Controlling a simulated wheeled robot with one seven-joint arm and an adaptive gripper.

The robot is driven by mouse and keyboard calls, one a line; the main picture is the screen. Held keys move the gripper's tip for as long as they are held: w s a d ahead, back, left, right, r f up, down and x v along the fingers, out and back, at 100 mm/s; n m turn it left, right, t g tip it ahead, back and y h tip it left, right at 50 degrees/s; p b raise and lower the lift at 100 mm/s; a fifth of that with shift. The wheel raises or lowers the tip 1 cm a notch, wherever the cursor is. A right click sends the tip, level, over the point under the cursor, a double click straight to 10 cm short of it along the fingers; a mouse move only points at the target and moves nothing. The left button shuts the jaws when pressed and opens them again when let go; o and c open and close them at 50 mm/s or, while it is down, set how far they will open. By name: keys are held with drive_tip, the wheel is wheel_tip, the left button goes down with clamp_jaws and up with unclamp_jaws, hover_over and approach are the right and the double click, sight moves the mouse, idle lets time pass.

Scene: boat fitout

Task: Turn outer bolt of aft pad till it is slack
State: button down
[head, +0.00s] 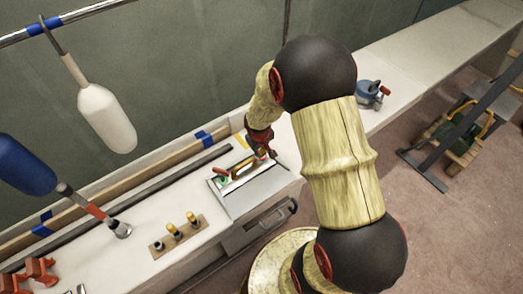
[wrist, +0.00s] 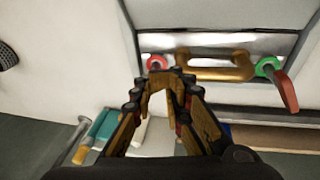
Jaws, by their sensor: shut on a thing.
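A pale metal plate (head: 250,193) on the bench carries a brass bar handle (head: 243,167), which also shows in the wrist view (wrist: 215,67). At one end of the bar is a green-collared fitting (head: 221,180) with a red lever (wrist: 284,92). At the other end is a red-collared fitting (wrist: 157,62), taken as the bolt. My gripper (head: 264,154) is down at this end; in the wrist view its fingertips (wrist: 169,78) are close together beside the red collar. It is shut on the bolt there; the gripped part is mostly hidden by the fingers. No pad label is readable.
A wooden block with several yellow-topped pegs (head: 174,236) stands left of the plate. A white fender (head: 107,118) and a blue fender (head: 24,165) hang at left. A blue device (head: 368,93) sits farther along the bench. A drawer handle (head: 278,217) is below the plate.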

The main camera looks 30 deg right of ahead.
drive_tip(key=shift+s+d+p, duration=0.2)
drive_tip(key=shift+d+p, duration=0.05)
drive_tip(key=shift+d, duration=0.3)
drive_tip(key=shift+s+d+p, duration=0.15)
drive_tip(key=shift+d+p, duration=0.05)
drive_tip(key=shift+d, duration=0.35)
drive_tip(key=shift+a, duration=0.1)
drive_tip(key=shift+w+a+b, duration=0.15)
drive_tip(key=shift+a+b, duration=0.25)
drive_tip(key=shift+a, duration=0.1)
drive_tip(key=w+p+v, duration=0.1)
drive_tip(key=p+v, duration=0.2)
drive_tip(key=v, duration=0.3)
drive_tip(key=shift+s+p, duration=0.25)
drive_tip(key=shift+p, duration=0.15)
drive_tip(key=shift+a, duration=0.15)
drive_tip(key=c, duration=2.4)
unclamp_jaws()
clamp_jaws()
